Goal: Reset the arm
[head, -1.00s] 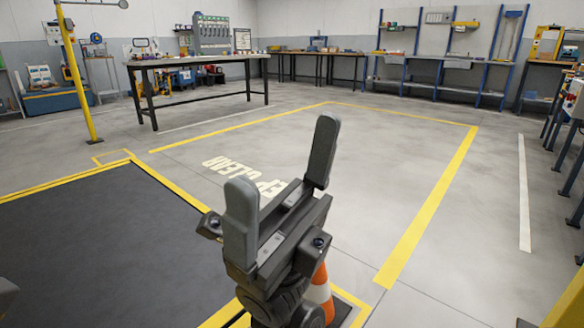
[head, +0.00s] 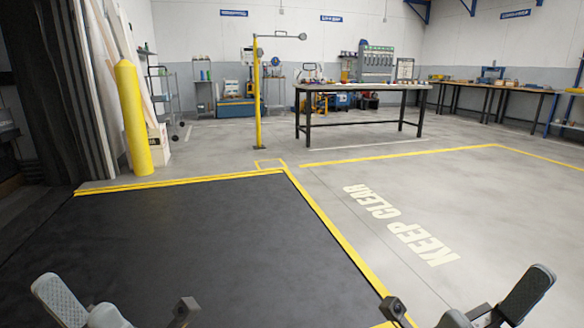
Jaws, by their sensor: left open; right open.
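My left gripper (head: 82,308) shows at the bottom left of the head view, over the dark mat. Its grey finger pads stand apart with nothing between them. My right gripper (head: 488,306) is at the bottom right, over the grey floor. One raised finger pad shows clearly and the other is partly cut off by the lower edge. It is open and I see nothing held in it. Most of both arms lies below the frame.
A dark mat (head: 205,245) with yellow edging fills the left floor. A yellow bollard (head: 133,120) and a yellow post (head: 257,95) stand beyond it. A black-legged workbench (head: 362,88) is further back. The "KEEP CLEAR" floor (head: 390,222) is empty.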

